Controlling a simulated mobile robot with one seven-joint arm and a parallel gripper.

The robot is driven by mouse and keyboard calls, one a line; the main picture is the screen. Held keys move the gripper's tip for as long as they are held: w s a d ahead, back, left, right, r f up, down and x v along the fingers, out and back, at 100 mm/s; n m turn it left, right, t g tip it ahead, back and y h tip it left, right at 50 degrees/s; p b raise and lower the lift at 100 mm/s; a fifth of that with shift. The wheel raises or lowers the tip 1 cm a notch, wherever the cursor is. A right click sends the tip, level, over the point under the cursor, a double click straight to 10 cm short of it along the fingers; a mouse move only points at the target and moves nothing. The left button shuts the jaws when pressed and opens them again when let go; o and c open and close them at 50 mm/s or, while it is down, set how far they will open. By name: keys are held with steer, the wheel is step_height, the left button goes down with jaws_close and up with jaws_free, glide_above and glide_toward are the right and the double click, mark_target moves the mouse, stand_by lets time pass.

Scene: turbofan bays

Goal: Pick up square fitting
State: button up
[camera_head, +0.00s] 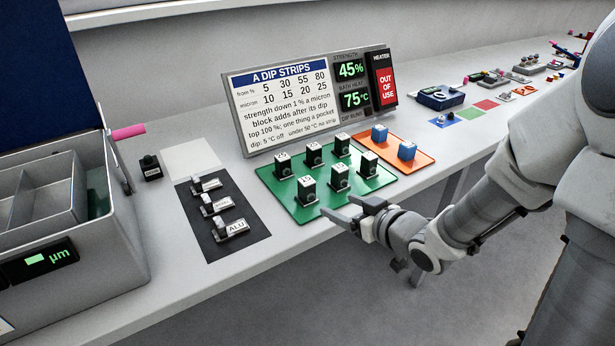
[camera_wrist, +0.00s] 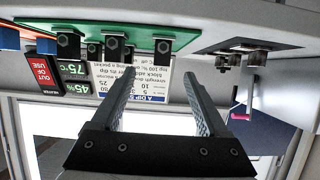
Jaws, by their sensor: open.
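Three small grey metal fittings with pale label plates sit in a row on a black mat (camera_head: 238,249): a front one marked ALU (camera_head: 231,228), a middle one (camera_head: 215,205) and a rear one (camera_head: 205,184). I cannot tell which one is the square fitting. The fittings also show in the upside-down wrist view (camera_wrist: 230,60), right of the fingers. My gripper (camera_head: 341,207) is open and empty at the table's front edge, right of the black mat and by the front of the green mat (camera_head: 299,212). In the wrist view my gripper (camera_wrist: 160,78) has its fingers wide apart.
Several black blocks (camera_head: 307,190) stand on the green mat. Blue blocks (camera_head: 407,150) stand on an orange mat (camera_head: 424,161). A sign board (camera_head: 290,108) stands behind. A grey bin (camera_head: 120,235) with a µm display is at left.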

mark_target(311, 193)
steer(key=b+x, duration=0.2)
steer(key=x, duration=0.6)
steer(key=shift+w+a+f, duration=0.25)
steer(key=shift+a+r+b+x, duration=0.15)
steer(key=shift+b+x, duration=0.35)
steer(key=shift+x, duration=1)
steer(key=shift+a+r+b+x, duration=0.15)
steer(key=shift+b+x, duration=0.35)
steer(key=shift+x, duration=0.95)
steer(key=shift+s, duration=0.1)
steer(key=shift+c, duration=0.3)
jaws_close()
